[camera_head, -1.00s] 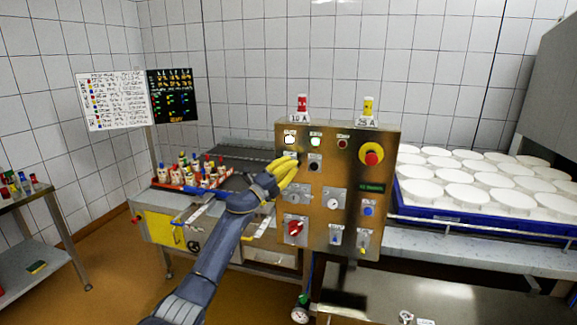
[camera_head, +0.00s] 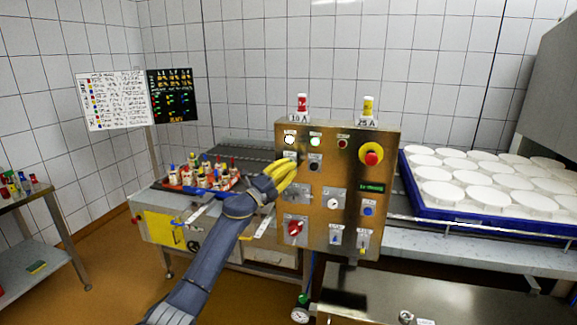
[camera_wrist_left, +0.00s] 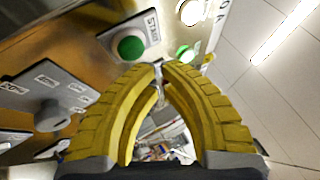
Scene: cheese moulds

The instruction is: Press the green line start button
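The steel control panel (camera_head: 318,220) stands in the middle of the head view. My left gripper (camera_head: 294,163) is at its upper left, in front of the button row. Its yellow fingers meet at the tips with nothing held between them. In the left wrist view, the green button (camera_wrist_left: 131,47) beside a START label sits just left of the fingertips (camera_wrist_left: 159,68). Contact with the button does not show. In the head view the gripper hides this button. My right gripper is in neither view.
A yellow-ringed red stop button (camera_head: 371,157) and a red rotary switch (camera_head: 295,228) are on the panel. A blue tray (camera_head: 470,226) of white moulds stands right. A red tray of bottles (camera_head: 172,186) is left. A steel table (camera_head: 370,288) is in front.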

